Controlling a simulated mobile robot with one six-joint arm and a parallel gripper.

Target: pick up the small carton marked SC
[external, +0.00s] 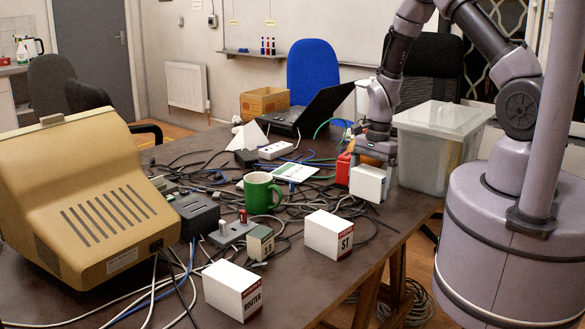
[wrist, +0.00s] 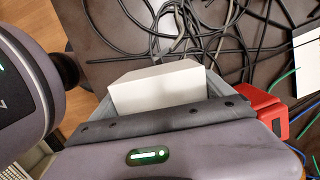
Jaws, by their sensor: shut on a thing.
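A small white carton (external: 367,184) is between the fingers of my gripper (external: 373,164), near the right side of the table. My gripper points down and is shut on it. The carton's white face also shows in the wrist view (wrist: 156,90), between the fingers. I see no marking on its visible faces, so I cannot read SC. I cannot tell whether it touches the table. A white carton marked ST (external: 327,234) stands nearer the front. Another carton marked ROUTER (external: 232,288) stands at the front left of it.
A red object (external: 343,168) lies close beside my gripper; it also shows in the wrist view (wrist: 264,110). A clear plastic bin (external: 425,165) stands just right of the gripper. Loose cables, a green mug (external: 260,193) and a beige monitor (external: 90,205) crowd the table. A laptop (external: 310,112) is behind.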

